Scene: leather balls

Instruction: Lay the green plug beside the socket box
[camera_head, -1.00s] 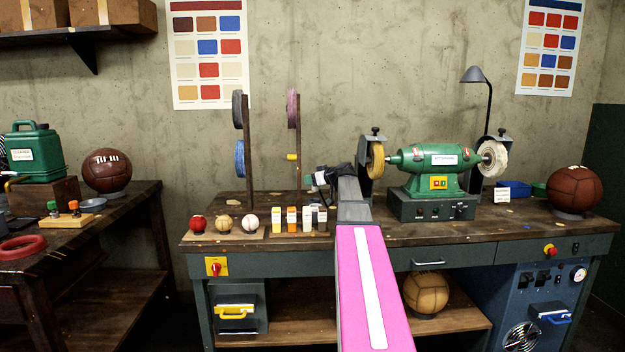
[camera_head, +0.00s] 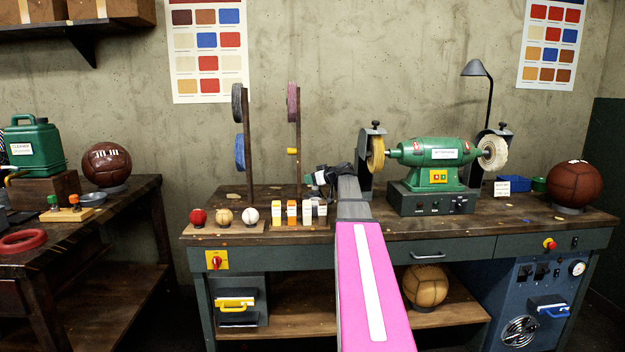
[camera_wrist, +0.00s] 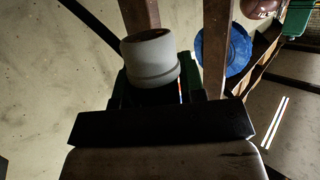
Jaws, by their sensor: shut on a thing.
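My gripper (camera_head: 313,180) is at the far end of my arm, above the bench behind the small bottles. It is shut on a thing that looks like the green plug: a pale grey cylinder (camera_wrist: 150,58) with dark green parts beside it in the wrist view. A little green shows at my gripper in the head view. Shadow hides where plug and fingers meet. I cannot pick out the socket box for certain; a grey box with a yellow lid (camera_head: 236,304) is below the bench's left end, and a blue-lidded outlet (camera_head: 548,307) is at lower right.
Small bottles (camera_head: 300,212) and a board with three balls (camera_head: 224,228) stand at the front edge. Upright posts with a blue wheel (camera_head: 240,153) rise behind; the wheel also shows in the wrist view (camera_wrist: 228,48). A green polishing machine (camera_head: 437,152) stands right of my gripper.

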